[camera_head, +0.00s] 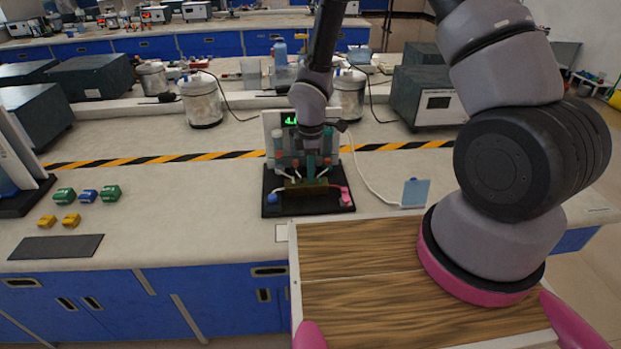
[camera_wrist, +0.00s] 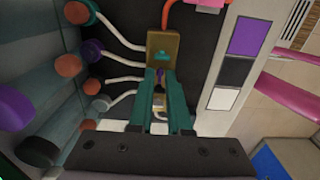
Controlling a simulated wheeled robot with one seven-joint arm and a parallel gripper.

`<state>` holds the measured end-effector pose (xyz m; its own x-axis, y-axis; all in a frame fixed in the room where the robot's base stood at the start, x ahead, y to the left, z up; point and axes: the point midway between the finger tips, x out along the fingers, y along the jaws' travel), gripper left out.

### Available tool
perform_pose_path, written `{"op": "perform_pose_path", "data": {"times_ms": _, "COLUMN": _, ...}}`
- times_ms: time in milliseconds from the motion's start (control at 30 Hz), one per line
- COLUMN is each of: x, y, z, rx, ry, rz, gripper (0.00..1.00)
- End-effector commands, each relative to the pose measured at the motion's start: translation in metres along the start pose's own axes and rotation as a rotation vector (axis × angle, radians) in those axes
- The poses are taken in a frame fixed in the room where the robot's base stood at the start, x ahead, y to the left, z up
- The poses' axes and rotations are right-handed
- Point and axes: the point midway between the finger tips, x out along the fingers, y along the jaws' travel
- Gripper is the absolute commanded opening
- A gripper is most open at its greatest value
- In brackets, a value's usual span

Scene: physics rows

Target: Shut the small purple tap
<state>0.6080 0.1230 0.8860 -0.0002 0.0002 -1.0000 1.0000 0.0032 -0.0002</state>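A small purple piece (camera_wrist: 161,75), which looks like the purple tap, shows between my fingertips in the wrist view. It is mostly hidden by the fingers. My gripper (camera_wrist: 160,84) has two teal fingers with a narrow gap between them; whether they touch the purple piece I cannot tell. A brass block (camera_wrist: 164,42) with a small teal part on it lies just beyond the tips. In the head view my gripper (camera_head: 311,160) points down over the apparatus on a black base (camera_head: 310,208); the purple tap cannot be made out there.
Bottles with coloured caps (camera_wrist: 68,66) and white tubes stand close to the left of the fingers. A label strip (camera_wrist: 243,38) with purple, black and white squares is at right. In the head view, a blue knob (camera_head: 272,198) and a pink part (camera_head: 346,197) flank the base.

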Motion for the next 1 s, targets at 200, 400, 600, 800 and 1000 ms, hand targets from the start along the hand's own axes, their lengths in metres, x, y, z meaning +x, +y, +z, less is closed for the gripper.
{"op": "perform_pose_path", "data": {"times_ms": 200, "x": 0.0, "y": 0.0, "z": 0.0, "rx": 0.0, "ry": 0.0, "rz": 0.0, "gripper": 0.0}}
{"op": "perform_pose_path", "data": {"times_ms": 400, "x": 0.0001, "y": 0.0, "z": 0.0, "rx": 0.11, "ry": -0.001, "rz": 0.001, "gripper": 0.0}}
{"op": "perform_pose_path", "data": {"times_ms": 600, "x": 0.0002, "y": -0.0002, "z": -0.0001, "rx": 0.508, "ry": -0.001, "rz": 0.0, "gripper": 0.0}}
{"op": "perform_pose_path", "data": {"times_ms": 800, "x": 0.0003, "y": 0.0, "z": 0.0003, "rx": 0.612, "ry": 0.0, "rz": 0.0, "gripper": 0.0}}
{"op": "perform_pose_path", "data": {"times_ms": 1000, "x": 0.0003, "y": -0.0001, "z": 0.0002, "rx": 0.642, "ry": -0.001, "rz": 0.0, "gripper": 0.0}}
